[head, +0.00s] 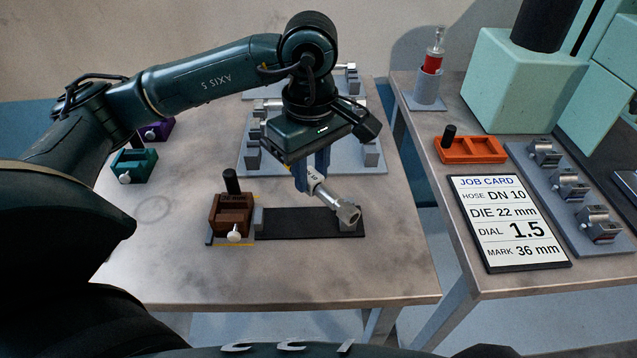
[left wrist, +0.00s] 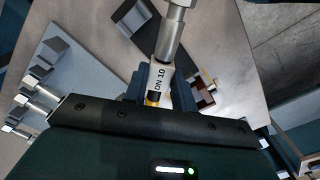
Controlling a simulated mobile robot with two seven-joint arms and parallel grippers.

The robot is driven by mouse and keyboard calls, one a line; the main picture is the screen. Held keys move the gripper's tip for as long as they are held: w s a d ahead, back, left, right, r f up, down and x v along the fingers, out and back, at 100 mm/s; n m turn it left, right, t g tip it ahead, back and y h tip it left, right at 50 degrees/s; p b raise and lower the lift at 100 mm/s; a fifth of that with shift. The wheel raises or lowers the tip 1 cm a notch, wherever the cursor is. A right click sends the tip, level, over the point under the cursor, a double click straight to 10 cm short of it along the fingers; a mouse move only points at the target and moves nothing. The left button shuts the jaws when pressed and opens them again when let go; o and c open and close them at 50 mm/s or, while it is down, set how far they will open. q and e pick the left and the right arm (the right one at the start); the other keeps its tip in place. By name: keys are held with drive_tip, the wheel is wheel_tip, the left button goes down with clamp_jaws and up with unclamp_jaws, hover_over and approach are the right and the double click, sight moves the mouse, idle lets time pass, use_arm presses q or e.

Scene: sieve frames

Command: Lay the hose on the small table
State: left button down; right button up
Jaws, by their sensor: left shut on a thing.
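The hose (head: 327,193) is a short pale piece marked DN 10, with a metal fitting at its end. My left gripper (head: 312,176) is shut on it near its upper end. The hose tilts down to the right over the black pad (head: 290,225); I cannot tell whether its end touches the pad. The left wrist view shows the hose (left wrist: 160,82) between the blue fingers of the left gripper (left wrist: 157,90). The pad lies on the left table (head: 290,280). My right gripper is in neither view.
A brown block with a black post (head: 231,216) stands left of the pad. A grey rack (head: 255,172) with several metal fittings lies behind. A teal block (head: 134,166) is at the left. The right table (head: 525,280) bears a job card (head: 508,222) and an orange tray (head: 470,150).

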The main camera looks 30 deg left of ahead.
sight(302, 222)
use_arm(q)
drive_tip(key=n, duration=0.1)
drive_tip(key=r+n, duration=0.1)
drive_tip(key=n, duration=0.2)
drive_tip(key=shift+s+a+r+b, duration=0.15)
drive_tip(key=shift+a+b, duration=0.15)
drive_tip(key=shift+a, duration=0.05)
drive_tip(key=n, duration=0.2)
drive_tip(key=r+n, duration=0.1)
drive_tip(key=shift+s+a+n, duration=0.15)
drive_tip(key=shift+a+n, duration=0.15)
drive_tip(key=shift+n, duration=0.1)
drive_tip(key=shift+s+a+r+n+b, duration=0.1)
drive_tip(key=shift+r+n+b, duration=0.1)
drive_tip(key=shift+n, duration=0.5)
drive_tip(key=shift+s+a+r+n+b, duration=0.1)
drive_tip(key=shift+r+n+b, duration=0.1)
drive_tip(key=shift+n, duration=0.5)
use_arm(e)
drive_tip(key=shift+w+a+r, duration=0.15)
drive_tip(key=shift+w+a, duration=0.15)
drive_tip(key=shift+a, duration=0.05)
